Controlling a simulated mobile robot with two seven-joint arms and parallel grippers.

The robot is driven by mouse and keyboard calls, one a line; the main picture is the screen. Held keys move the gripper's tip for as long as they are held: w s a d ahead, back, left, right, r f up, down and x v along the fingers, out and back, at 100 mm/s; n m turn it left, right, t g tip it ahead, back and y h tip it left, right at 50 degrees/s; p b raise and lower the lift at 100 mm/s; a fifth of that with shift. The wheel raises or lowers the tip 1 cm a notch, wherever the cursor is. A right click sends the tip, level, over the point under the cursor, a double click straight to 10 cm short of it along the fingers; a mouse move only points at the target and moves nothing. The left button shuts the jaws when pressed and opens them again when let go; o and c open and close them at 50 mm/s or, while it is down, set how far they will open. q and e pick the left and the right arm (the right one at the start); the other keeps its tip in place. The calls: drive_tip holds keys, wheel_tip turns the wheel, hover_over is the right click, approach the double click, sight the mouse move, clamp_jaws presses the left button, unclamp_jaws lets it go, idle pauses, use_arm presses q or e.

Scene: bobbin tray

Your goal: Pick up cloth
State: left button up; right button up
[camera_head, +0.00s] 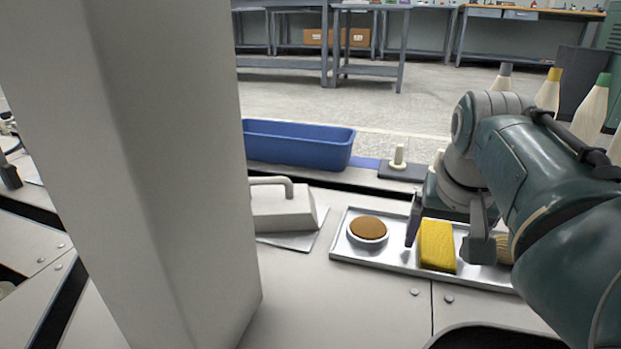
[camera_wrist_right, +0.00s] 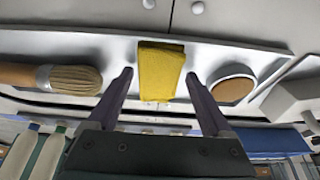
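The folded yellow cloth (camera_head: 437,246) lies in a shallow metal tray (camera_head: 388,262), between a round brown-topped dish and a brush. My right gripper (camera_head: 441,236) is open above the tray, with one finger on either side of the cloth in the head view. In the right wrist view the cloth (camera_wrist_right: 160,70) shows between the two spread fingers of the right gripper (camera_wrist_right: 160,82), apart from both. I cannot tell whether the fingertips are level with the cloth. My left gripper is not in view.
The round dish (camera_head: 367,231) is left of the cloth; the brush (camera_wrist_right: 72,78) shows in the wrist view. A grey handled block (camera_head: 283,208) stands left of the tray. A blue bin (camera_head: 298,146) is behind. A large pale column blocks the left side.

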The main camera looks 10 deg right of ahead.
sight(438, 246)
drive_tip(key=c, duration=1)
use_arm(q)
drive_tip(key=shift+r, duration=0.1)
use_arm(e)
drive_tip(key=shift+c, duration=0.2)
use_arm(q)
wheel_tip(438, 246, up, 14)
drive_tip(key=p, duration=1.4)
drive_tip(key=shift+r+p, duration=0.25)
drive_tip(key=shift+p, duration=0.1)
use_arm(e)
wheel_tip(438, 246, up, 20)
